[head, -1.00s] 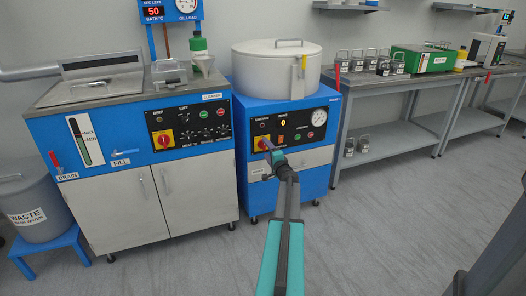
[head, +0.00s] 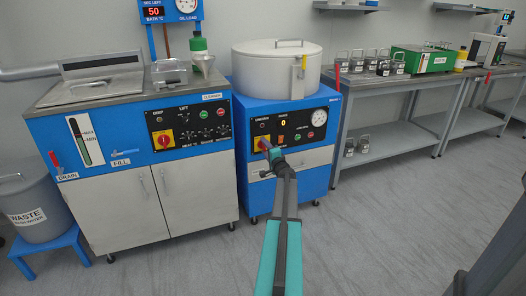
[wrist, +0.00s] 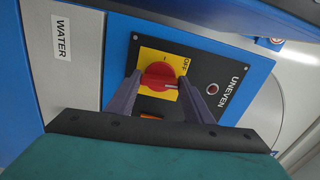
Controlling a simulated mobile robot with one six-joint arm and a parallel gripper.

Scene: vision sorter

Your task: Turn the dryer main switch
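The dryer (head: 287,170) is a blue cabinet with a round white drum on top and a black control panel. Its main switch (wrist: 157,78) is a red rotary knob on a yellow plate with an OFF mark, seen in the wrist view. My gripper (wrist: 160,80) faces the knob, with one dark finger on each side of it. The fingers are apart, and a narrow gap seems to show beside the knob, so contact is not clear.
The cleaning cabinet (head: 205,185) on the left has a similar red knob (head: 162,140) on a yellow plate. A UNEVEN lamp (wrist: 212,88) sits beside the dryer switch. A grey bench (head: 375,93) stands to the right. The floor in front is clear.

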